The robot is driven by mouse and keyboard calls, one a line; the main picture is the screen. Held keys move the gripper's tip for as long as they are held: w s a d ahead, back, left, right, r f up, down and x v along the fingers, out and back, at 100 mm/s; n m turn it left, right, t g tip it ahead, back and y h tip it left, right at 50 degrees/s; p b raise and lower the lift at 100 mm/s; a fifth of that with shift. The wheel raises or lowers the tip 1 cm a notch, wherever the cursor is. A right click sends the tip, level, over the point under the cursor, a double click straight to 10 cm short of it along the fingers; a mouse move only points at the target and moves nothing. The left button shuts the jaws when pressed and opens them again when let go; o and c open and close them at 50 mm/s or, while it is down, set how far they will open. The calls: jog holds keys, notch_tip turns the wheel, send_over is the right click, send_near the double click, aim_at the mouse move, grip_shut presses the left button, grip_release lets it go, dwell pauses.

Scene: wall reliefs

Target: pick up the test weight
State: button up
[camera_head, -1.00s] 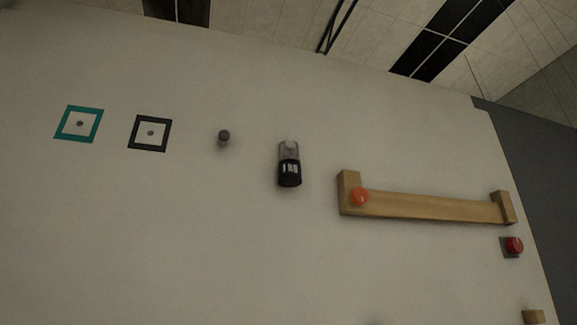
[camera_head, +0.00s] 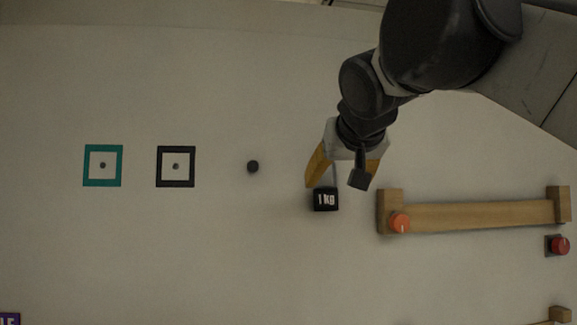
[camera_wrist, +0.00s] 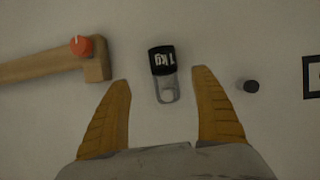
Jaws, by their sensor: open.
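The test weight (camera_head: 325,200) has a black block body marked "1 kg" and a grey loop. In the head view it is just below my gripper (camera_head: 345,175), which hides its loop. In the wrist view the test weight (camera_wrist: 162,60) shows whole, its grey loop pointing toward my gripper (camera_wrist: 161,78). My gripper's two yellow fingers are open and spread, one to each side of the weight in that view, with a gap on both sides. Nothing is held. I cannot tell how far the fingertips are from the pale surface.
A wooden rail (camera_head: 480,214) with an orange knob (camera_head: 400,222) is right of the weight. A red button (camera_head: 560,245) is further right. A small dark peg (camera_head: 253,167) and black (camera_head: 176,184) and teal (camera_head: 103,183) square frames are left. The surface below is mostly clear.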

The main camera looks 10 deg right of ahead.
aim_at(328, 188)
jog(key=w, duration=0.5)
jog(key=shift+w+d+f, duration=0.15)
jog(key=shift+d+f, duration=0.05)
jog(key=shift+f, duration=0.2)
jog(key=x, duration=0.2)
jog(key=p+x, duration=0.1)
jog(key=x, duration=0.2)
jog(key=shift+w+a+f, duration=0.2)
jog(key=shift+a+f, duration=0.05)
jog(key=shift+f, duration=0.1)
jog(key=shift+s, duration=0.25)
jog(key=shift+c, duration=1.3)
jog(key=shift+r, duration=0.1)
jog(key=c, duration=1.2)
